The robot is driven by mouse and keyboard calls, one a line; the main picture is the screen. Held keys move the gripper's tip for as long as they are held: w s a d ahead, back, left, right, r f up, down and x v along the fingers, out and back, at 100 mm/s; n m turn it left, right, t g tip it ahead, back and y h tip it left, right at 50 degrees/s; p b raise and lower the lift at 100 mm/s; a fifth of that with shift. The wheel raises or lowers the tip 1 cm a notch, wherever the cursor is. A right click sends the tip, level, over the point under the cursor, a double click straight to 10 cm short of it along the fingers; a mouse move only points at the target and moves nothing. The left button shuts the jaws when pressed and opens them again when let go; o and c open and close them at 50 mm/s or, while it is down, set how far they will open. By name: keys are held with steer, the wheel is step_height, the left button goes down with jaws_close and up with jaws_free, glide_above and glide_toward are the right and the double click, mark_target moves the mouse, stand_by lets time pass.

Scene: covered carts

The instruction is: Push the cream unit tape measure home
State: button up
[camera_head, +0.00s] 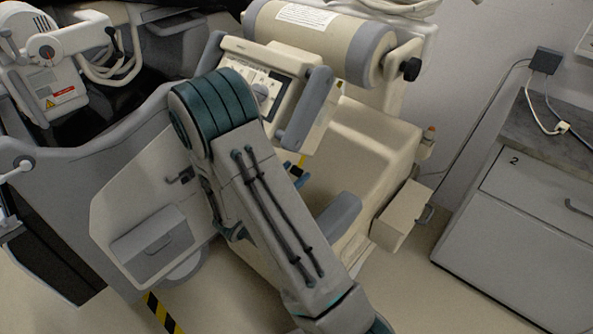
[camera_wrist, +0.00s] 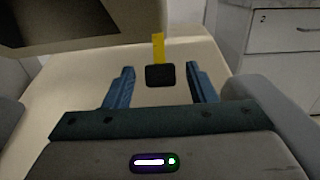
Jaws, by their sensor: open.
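The tape measure shows in the wrist view as a yellow strip (camera_wrist: 158,48) with a dark square block (camera_wrist: 160,75) at its near end. The strip runs up toward the underside of a cream part at the top. In the head view the yellow strip (camera_head: 302,160) shows small below the control panel of the cream unit (camera_head: 375,135), partly hidden by my arm. My gripper (camera_wrist: 160,70) is open. Its two blue fingers stand left and right of the dark block, with a gap on each side. Nothing is held.
The cream unit's panel (camera_head: 262,90) and grey-ended roller (camera_head: 315,40) overhang the spot. A grey padded part (camera_head: 338,217) lies close on the right. A grey cabinet (camera_head: 525,220) stands further right, and a grey covered cart (camera_head: 140,205) is on the left.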

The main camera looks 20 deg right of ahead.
steer(key=v, duration=1.2)
steer(key=shift+b, duration=0.35)
